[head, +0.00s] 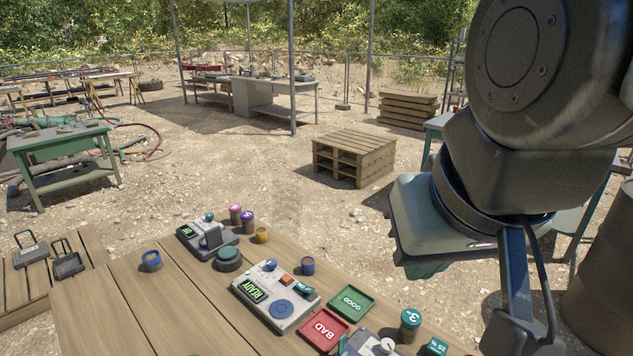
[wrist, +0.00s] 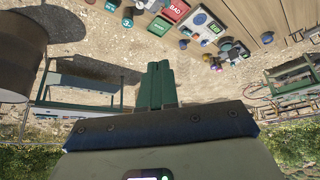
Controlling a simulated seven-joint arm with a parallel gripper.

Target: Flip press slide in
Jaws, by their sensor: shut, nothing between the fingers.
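My gripper (head: 428,271) hangs in the air to the right of the wooden table, apart from everything on it. Its green fingers (wrist: 157,84) are together and empty in the wrist view. A grey device (head: 275,297) with a green READY display, a round blue button and small coloured controls stands mid-table; it also shows in the wrist view (wrist: 204,26). Behind it is a second grey device (head: 205,239) with a small green display and a dark raised part. A third grey device (head: 372,344) with a white knob is cut off at the front edge.
A red BAD tray (head: 323,331) and a green GOOD tray (head: 351,302) lie right of the READY device. A teal cylinder (head: 411,325), a blue cup (head: 151,261) and several small jars stand around. A pallet (head: 354,157) lies on the ground behind. The table's left part is mostly clear.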

